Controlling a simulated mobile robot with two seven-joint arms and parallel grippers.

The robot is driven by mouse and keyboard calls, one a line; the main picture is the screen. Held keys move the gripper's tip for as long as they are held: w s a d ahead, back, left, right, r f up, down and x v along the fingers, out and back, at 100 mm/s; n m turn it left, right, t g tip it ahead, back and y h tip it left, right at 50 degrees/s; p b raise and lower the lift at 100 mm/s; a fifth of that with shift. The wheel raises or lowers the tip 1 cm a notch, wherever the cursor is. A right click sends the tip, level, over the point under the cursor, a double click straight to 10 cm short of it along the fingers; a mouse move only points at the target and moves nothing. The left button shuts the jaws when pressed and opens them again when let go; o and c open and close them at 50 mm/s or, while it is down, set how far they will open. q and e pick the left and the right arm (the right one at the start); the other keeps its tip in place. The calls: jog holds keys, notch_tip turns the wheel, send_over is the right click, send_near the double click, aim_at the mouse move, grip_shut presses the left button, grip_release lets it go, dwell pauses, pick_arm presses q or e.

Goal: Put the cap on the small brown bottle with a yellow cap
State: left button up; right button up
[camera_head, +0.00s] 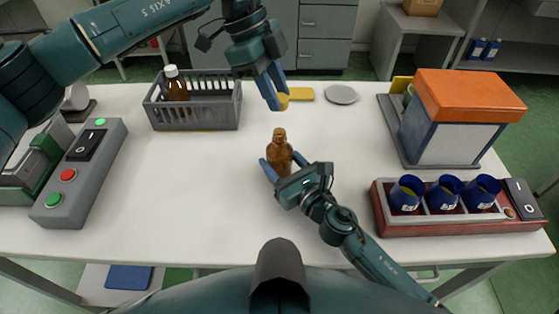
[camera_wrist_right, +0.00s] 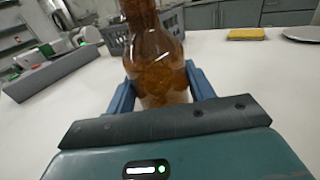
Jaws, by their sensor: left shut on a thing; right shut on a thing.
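The small brown bottle (camera_head: 279,150) stands upright at the middle of the white table, its neck without a cap. My right gripper (camera_head: 283,166) is shut on its lower body; the right wrist view shows the brown bottle (camera_wrist_right: 155,55) between the two blue fingers (camera_wrist_right: 152,90). The yellow cap (camera_head: 283,101) is in my left gripper (camera_head: 275,95), which is shut on it. The left gripper points down, above and apart from the bottle top. The bottle's mouth is out of the right wrist view.
A grey crate (camera_head: 237,107) holding a white-capped brown bottle (camera_head: 176,88) stands at the back left. A yellow block (camera_head: 301,94) and a grey disc (camera_head: 342,94) lie behind. A switch box (camera_head: 84,180) is left; a red rack with blue cups (camera_head: 407,193) and an orange-topped machine (camera_head: 470,93) are right.

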pick_arm(q)
send_over(280, 132)
jog(key=shift+w+a+f, duration=0.1)
jog(key=shift+a+f, duration=0.15)
jog(key=shift+f, duration=1)
jog(key=shift+a+f, duration=0.2)
jog(key=shift+f, duration=1)
pick_arm(e)
jog(key=shift+c, duration=0.2)
pick_arm(q)
jog(key=shift+f, duration=0.1)
jog(key=shift+f, duration=0.8)
jog(key=shift+f, duration=0.6)
